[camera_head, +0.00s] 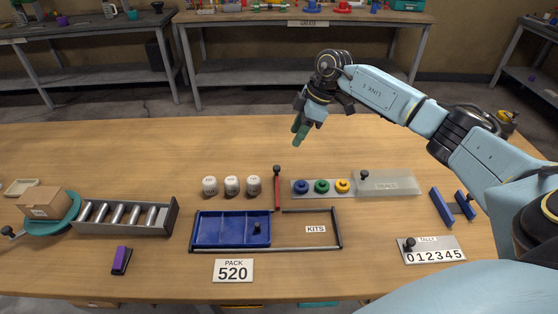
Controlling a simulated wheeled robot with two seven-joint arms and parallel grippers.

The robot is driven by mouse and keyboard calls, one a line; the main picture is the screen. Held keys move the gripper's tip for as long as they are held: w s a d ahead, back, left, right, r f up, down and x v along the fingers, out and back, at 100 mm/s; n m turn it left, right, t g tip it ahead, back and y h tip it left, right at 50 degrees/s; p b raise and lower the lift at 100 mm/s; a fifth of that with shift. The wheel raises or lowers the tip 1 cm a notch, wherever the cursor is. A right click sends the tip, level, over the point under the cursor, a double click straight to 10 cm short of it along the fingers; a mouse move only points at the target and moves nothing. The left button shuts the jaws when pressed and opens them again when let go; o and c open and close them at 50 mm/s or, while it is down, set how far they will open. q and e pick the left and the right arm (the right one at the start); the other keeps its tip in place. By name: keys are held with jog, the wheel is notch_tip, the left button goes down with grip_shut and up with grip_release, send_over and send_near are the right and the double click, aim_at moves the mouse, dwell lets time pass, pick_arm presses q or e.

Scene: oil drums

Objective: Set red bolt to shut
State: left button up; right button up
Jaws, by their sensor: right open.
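The red bolt (277,190) is a narrow upright-looking red bar with a black knob at its top end. It stands at the back edge of the black frame marked KITS, between the white jars and the coloured knobs. Whether it sits open or shut cannot be told from this view. My right gripper (300,129) is open and empty. It appears above and beyond the bolt, a little to its right in the picture, with its green fingertips pointing down, apart from it. My left gripper is not in view.
A blue tray (215,228) sits inside the black frame (338,232). The table's far middle is clear.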

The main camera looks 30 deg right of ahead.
aim_at(277, 167)
jog(key=b+x, duration=0.1)
jog(key=x, duration=1.1)
jog(key=shift+a, duration=0.1)
grip_shut()
